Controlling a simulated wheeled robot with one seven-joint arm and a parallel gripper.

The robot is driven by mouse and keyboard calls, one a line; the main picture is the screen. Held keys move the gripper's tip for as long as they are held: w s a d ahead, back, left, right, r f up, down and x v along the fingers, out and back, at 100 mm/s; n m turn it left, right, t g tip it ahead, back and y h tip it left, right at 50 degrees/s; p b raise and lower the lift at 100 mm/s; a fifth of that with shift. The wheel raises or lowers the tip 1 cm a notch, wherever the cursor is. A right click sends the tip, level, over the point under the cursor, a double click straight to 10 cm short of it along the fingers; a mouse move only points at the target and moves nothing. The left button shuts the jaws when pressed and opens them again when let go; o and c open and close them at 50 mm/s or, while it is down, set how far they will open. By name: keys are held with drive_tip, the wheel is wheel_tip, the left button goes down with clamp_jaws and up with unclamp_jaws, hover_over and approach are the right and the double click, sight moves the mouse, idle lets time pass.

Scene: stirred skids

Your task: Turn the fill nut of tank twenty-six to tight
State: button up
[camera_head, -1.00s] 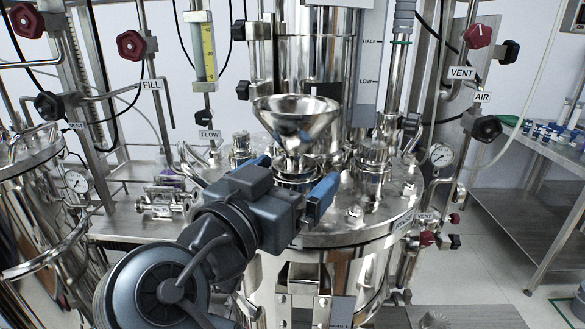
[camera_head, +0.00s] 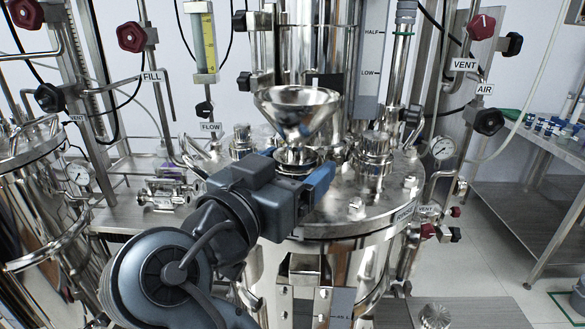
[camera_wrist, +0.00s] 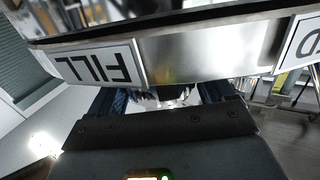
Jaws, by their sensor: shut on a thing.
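The shiny tank (camera_head: 350,225) stands in the middle of the head view, with a flat bolted lid. A steel funnel (camera_head: 297,112) rises from a port on the lid. A round metal nut (camera_head: 297,158) sits at the funnel's foot, partly hidden by my gripper. My gripper (camera_head: 292,170) reaches in from the lower left, its two blue fingers on either side of that nut and shut on it. In the wrist view a ribbed metal edge of the nut (camera_wrist: 168,93) shows between the fingers; most of it is hidden. The tank's number is not readable.
A FILL label (camera_wrist: 103,66) shows upside down on a plate close above my fingers in the wrist view. Other capped ports (camera_head: 373,152) and bolts stand on the lid. Valves with dark red knobs (camera_head: 131,37) hang left and right. A bench (camera_head: 540,150) stands at the right.

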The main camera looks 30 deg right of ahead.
drive_tip(key=m+g+b, duration=0.1)
drive_tip(key=m+g+h+b, duration=0.1)
drive_tip(key=g, duration=0.1)
drive_tip(key=shift+w+f, duration=0.15)
drive_tip(key=shift+f, duration=0.05)
drive_tip(key=shift+r+m+g+h+b, duration=0.15)
drive_tip(key=shift+m+g+h+b, duration=0.2)
drive_tip(key=shift+g+b, duration=0.2)
drive_tip(key=shift+c, duration=0.2)
drive_tip(key=o, duration=1)
drive_tip(key=shift+c, duration=0.2)
drive_tip(key=shift+a, duration=0.1)
drive_tip(key=b+v, duration=0.2)
drive_tip(key=v, duration=0.5)
drive_tip(key=shift+a, duration=0.3)
drive_tip(key=shift+r, duration=0.1)
